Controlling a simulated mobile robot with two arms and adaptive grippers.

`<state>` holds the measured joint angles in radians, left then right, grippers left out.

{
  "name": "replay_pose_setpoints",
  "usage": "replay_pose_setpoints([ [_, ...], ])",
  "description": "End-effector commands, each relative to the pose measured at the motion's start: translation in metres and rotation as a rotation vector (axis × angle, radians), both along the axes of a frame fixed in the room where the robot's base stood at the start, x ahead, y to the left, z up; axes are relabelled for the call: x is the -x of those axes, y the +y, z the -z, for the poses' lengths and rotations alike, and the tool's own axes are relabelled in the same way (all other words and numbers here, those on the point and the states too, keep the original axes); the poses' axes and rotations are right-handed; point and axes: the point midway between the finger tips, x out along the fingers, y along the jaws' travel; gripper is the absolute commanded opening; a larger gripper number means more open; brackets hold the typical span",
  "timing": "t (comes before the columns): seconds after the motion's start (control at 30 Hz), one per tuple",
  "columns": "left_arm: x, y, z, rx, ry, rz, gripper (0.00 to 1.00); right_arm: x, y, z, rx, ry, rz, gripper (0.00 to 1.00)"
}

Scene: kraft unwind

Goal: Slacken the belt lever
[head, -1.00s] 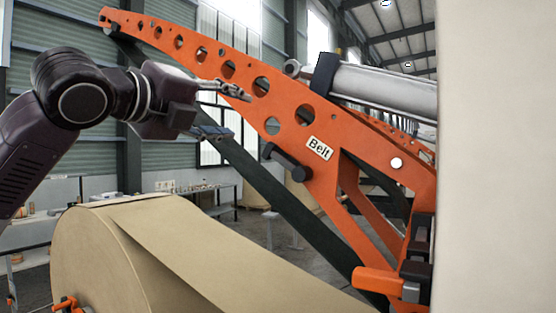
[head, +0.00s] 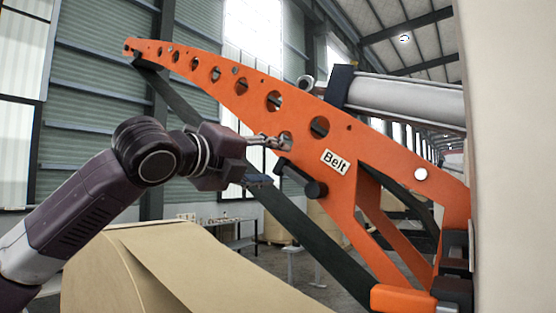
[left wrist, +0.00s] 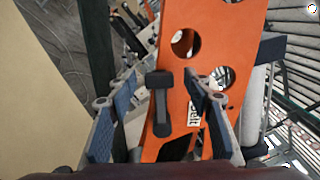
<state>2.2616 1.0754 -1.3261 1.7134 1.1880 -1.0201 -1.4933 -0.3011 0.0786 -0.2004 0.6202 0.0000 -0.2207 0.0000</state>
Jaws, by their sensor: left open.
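The belt lever (head: 300,180) is a short black handle on the side of the orange arm (head: 345,210), just left of the white "Belt" label (head: 334,161). In the left wrist view the lever (left wrist: 160,103) shows as a black T-shaped handle in front of the orange plate. My left gripper (head: 280,162) is open, with its fingertips close to the lever's left end. In the left wrist view the two blue-padded fingers (left wrist: 160,82) lie either side of the lever, with gaps on both sides. I cannot tell how deep they reach. My right gripper is not in view.
A large brown paper roll (head: 150,270) stands below my left arm. A dark diagonal bar (head: 305,230) runs under the orange arm. A grey cylinder (head: 405,95) lies behind the arm. A pale surface (head: 515,160) fills the right side.

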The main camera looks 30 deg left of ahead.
Motion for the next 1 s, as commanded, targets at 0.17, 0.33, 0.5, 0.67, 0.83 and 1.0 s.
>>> replay_pose_setpoints([
  [0.17, -0.021, -0.003, -0.001, -0.001, 0.003, -0.001, 0.46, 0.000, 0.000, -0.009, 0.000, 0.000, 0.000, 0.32],
  [0.33, -0.026, -0.003, 0.000, 0.000, 0.001, -0.001, 0.46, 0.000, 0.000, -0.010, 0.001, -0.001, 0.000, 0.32],
  [0.5, -0.026, -0.003, 0.001, 0.000, 0.001, -0.001, 0.46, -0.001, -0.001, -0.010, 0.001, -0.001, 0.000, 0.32],
  [0.67, -0.026, -0.003, 0.001, 0.000, 0.001, -0.001, 0.30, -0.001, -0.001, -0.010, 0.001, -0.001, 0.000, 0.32],
  [0.83, -0.026, -0.003, 0.001, 0.000, 0.001, -0.001, 0.11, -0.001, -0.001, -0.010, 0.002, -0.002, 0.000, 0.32],
  [1.0, -0.026, -0.003, 0.001, 0.000, 0.001, -0.001, 0.00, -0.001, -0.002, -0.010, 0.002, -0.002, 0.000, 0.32],
])
